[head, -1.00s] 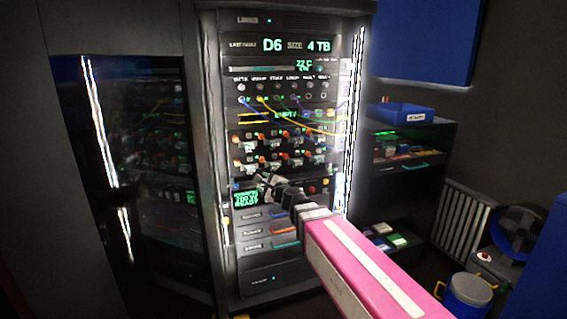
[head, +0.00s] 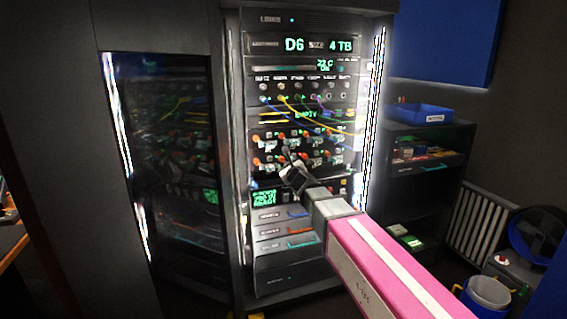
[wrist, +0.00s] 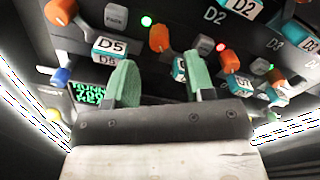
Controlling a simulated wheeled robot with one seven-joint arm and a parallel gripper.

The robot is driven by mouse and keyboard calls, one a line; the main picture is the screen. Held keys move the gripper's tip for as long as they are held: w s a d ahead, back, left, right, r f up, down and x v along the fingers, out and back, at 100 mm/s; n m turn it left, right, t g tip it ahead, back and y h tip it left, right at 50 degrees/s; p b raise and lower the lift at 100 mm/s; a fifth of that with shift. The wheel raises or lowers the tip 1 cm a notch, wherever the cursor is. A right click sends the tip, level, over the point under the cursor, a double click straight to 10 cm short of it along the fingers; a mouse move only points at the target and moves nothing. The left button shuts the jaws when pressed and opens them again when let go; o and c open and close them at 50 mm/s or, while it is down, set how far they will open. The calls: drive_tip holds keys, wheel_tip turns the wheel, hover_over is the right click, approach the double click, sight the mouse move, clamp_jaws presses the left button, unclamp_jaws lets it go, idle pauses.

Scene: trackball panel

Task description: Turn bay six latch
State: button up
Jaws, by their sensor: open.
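The rack panel (head: 300,150) holds rows of bays with orange latches and teal-and-white labels. In the wrist view, one orange latch (wrist: 160,38) stands just beyond the gap between my fingers, with another orange latch (wrist: 228,60) to its right and one at the upper left (wrist: 62,12). A label block (wrist: 110,48) reads D5, with smaller text below that looks like D6. I cannot tell for sure which latch is bay six's. My gripper (wrist: 160,82) is open and empty, its green pads apart. In the head view my gripper (head: 290,160) covers part of the lower bay row.
The rack display (head: 294,45) reads D6 and 4 TB. Yellow and blue cables (head: 310,107) hang above the bays. A small green text screen (head: 264,197) and drawers (head: 285,232) lie below. A glass door (head: 165,170) stands left; shelves (head: 420,170) stand right.

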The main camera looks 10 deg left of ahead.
sight(283, 161)
drive_tip(key=x, duration=0.4)
drive_tip(key=shift+w+a, duration=0.2)
drive_tip(key=shift+w, duration=0.1)
clamp_jaws()
